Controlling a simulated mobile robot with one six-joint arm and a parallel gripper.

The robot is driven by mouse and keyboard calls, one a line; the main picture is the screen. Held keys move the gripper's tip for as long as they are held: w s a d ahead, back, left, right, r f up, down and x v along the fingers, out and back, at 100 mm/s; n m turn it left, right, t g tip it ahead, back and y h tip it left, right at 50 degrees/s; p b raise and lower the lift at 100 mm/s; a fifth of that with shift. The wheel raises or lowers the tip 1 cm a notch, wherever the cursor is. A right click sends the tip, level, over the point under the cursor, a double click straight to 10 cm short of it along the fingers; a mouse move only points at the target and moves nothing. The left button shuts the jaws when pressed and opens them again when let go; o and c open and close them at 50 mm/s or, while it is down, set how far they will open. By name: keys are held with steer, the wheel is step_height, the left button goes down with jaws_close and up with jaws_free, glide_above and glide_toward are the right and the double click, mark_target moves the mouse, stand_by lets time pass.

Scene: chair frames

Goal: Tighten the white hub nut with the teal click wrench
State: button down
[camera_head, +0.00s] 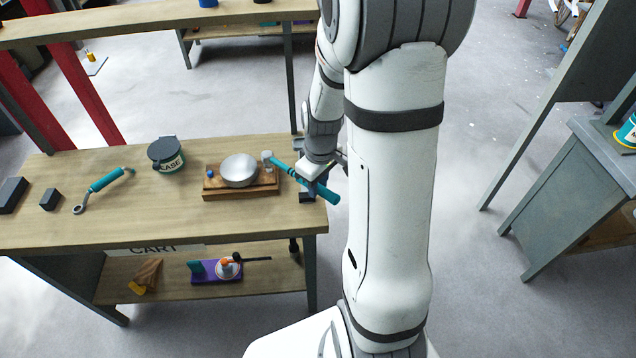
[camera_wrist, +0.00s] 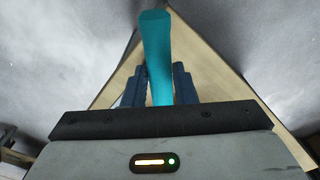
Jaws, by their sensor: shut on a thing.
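My gripper (camera_head: 311,180) is shut on a teal bar-shaped tool, which looks like the teal click wrench (camera_head: 329,195), above the right end of the workbench. In the wrist view the teal handle (camera_wrist: 156,45) stands between the two dark fingers (camera_wrist: 158,88). Its far end reaches left to a small pale cylinder (camera_head: 267,156) on a wooden board; whether they touch I cannot tell. That cylinder may be the white hub nut, but it is too small to be sure. Another teal-handled tool (camera_head: 106,180) with a ring end lies at the left.
The wooden board (camera_head: 240,195) carries a silver dome (camera_head: 239,169) and a small blue piece (camera_head: 210,173). A dark-lidded tub (camera_head: 167,155) and black blocks (camera_head: 12,194) stand on the workbench (camera_head: 150,225). A lower shelf holds a purple tray (camera_head: 205,278). A grey bench stands at right.

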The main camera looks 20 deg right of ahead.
steer(key=shift+f, duration=0.15)
steer(key=shift+f+b, duration=0.75)
steer(key=shift+b, duration=0.05)
